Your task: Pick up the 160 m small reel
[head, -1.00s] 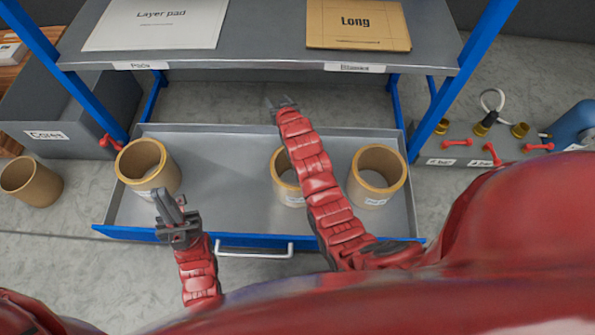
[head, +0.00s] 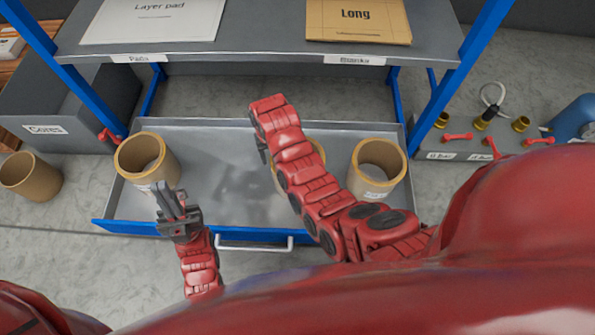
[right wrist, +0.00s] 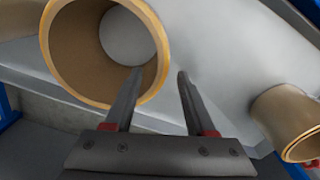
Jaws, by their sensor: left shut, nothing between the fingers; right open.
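Tan reels stand upright in the open drawer: one at the left (head: 125,170), one mostly hidden behind my right arm (head: 318,154), one at the right (head: 365,181). Their white labels are too small to read, so I cannot tell which is the 160 m small reel. My left gripper (head: 170,188) is shut and empty at the front of the left reel.
The drawer (head: 225,180) has bare floor between the left and middle reels. A shelf (head: 260,62) with a layer pad (head: 155,22) and a Long blank (head: 358,20) overhangs behind. Another tan cylinder (head: 38,182) stands outside at left, near the Cores bin (head: 70,138).

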